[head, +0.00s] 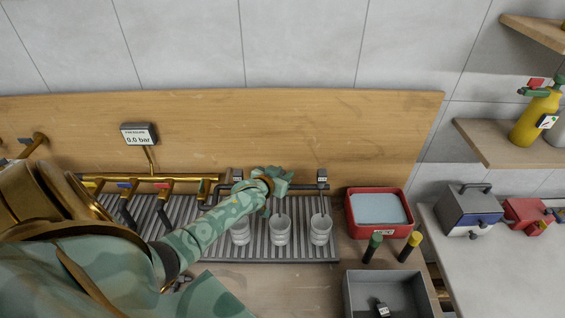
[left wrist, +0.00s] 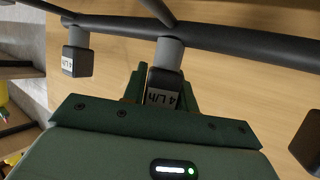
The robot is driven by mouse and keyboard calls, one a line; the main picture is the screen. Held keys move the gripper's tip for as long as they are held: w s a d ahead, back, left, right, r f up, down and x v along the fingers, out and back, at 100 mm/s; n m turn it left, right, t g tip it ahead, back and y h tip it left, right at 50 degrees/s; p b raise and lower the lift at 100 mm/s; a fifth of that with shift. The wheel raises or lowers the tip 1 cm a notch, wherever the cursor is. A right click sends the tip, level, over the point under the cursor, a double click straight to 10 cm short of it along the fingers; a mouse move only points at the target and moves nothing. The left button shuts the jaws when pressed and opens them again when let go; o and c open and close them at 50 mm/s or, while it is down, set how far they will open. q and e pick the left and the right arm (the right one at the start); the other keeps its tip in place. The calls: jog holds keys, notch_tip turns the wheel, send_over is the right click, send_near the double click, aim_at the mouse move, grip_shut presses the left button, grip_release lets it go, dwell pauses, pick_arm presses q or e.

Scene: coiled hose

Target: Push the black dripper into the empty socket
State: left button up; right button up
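The black dripper (left wrist: 160,92), labelled "4 L/h", sits between the green fingers of my left gripper (left wrist: 162,98) in the left wrist view. My left gripper (head: 278,180) is shut on it at the middle of the dark hose pipe (left wrist: 240,42). The dripper meets the grey socket (left wrist: 168,54); how deep it sits I cannot tell. In the head view the gripper hides this dripper. Other black drippers hang on either side, at the right of the head view (head: 322,174) and at the left (head: 238,175). My right gripper is not in view.
Several white cups (head: 320,230) stand on the ribbed drain tray (head: 300,255) below the pipe. A red basin (head: 350,222), two capped tubes (head: 371,249) and a grey bin (head: 352,285) with a small dark labelled piece (head: 382,310) are to the right. The gauge (head: 139,135) reads 0.0 bar.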

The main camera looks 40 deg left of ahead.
pick_arm(q)
jog(key=o, duration=0.4)
jog(key=shift+f, duration=0.15)
jog(key=p+v, duration=0.3)
jog(key=v, duration=1.3)
jog(key=shift+s+r, duration=0.15)
jog(key=shift+r, duration=0.05)
